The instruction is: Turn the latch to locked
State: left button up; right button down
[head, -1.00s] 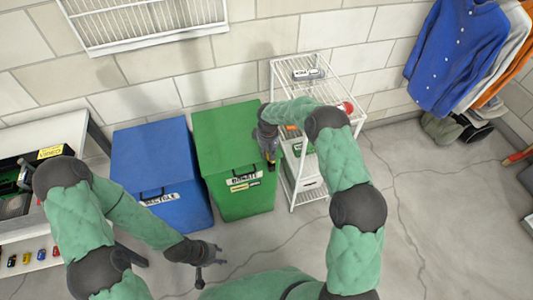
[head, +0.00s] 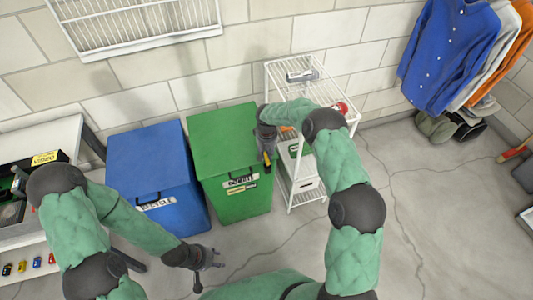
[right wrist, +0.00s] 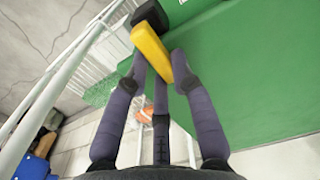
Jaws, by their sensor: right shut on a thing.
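A yellow bar with a black end (right wrist: 152,50) lies between the fingertips of my right gripper (right wrist: 166,68) in the right wrist view, beside a green surface. My right gripper is shut on it. In the head view this yellow-and-black piece (head: 267,162) shows small at the front right edge of the green bin (head: 225,150), below my right gripper. I take it for the latch, but whether it is fixed to the bin is hard to see. My left gripper (head: 209,268) is low over the floor in front of the bins, open and empty.
A blue bin (head: 150,165) stands left of the green one. A white wire rack (head: 292,200) stands close on the right of my right gripper. A workbench (head: 55,135) is at the far left; clothes (head: 445,55) hang at the right. The floor in front is clear.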

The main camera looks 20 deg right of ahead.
jog(key=c, duration=1)
grip_release()
jog(key=shift+c, duration=0.2)
notch_tip(320, 180, up, 12)
